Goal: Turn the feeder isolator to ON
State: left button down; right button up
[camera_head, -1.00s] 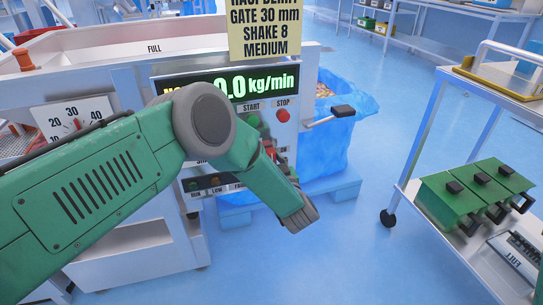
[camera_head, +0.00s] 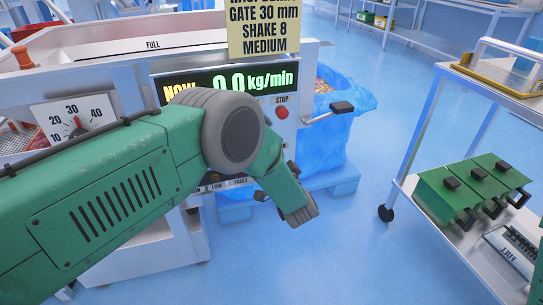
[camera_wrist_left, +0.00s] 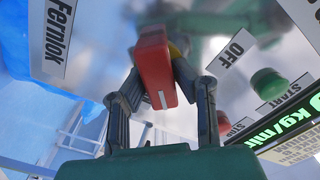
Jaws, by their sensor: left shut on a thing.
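In the left wrist view, my left gripper (camera_wrist_left: 160,62) is shut on the red isolator handle (camera_wrist_left: 154,70), with a dark finger on either side. The handle has a white mark near its lower end. An OFF label (camera_wrist_left: 238,48) is on the panel to the right of the handle. No ON label is readable. My right gripper is not in view.
The green START button (camera_wrist_left: 268,84) and red STOP button (camera_head: 282,113) are close to the handle. A lever (camera_head: 341,108) sticks out at the panel's right, by a blue-lined bin (camera_head: 335,150). A trolley (camera_head: 440,215) with green boxes stands right. Floor between is clear.

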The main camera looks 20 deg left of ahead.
pick_arm(q)
jog(key=shift+w+d+r+m, duration=0.2)
jog(key=shift+r+m, duration=0.1)
jog(key=shift+m, duration=0.4)
jog(key=shift+f, duration=0.1)
jog(key=c, duration=1.5)
grip_release()
jog(key=shift+o, duration=0.9)
jog(key=shift+f, duration=0.15)
jog(key=shift+s+d, duration=0.1)
jog(key=shift+s+d, duration=0.1)
jog(key=shift+s, duration=0.1)
jog(key=v, duration=1.1)
jog(key=shift+d, duration=0.2)
jog(key=shift+s+f, duration=0.1)
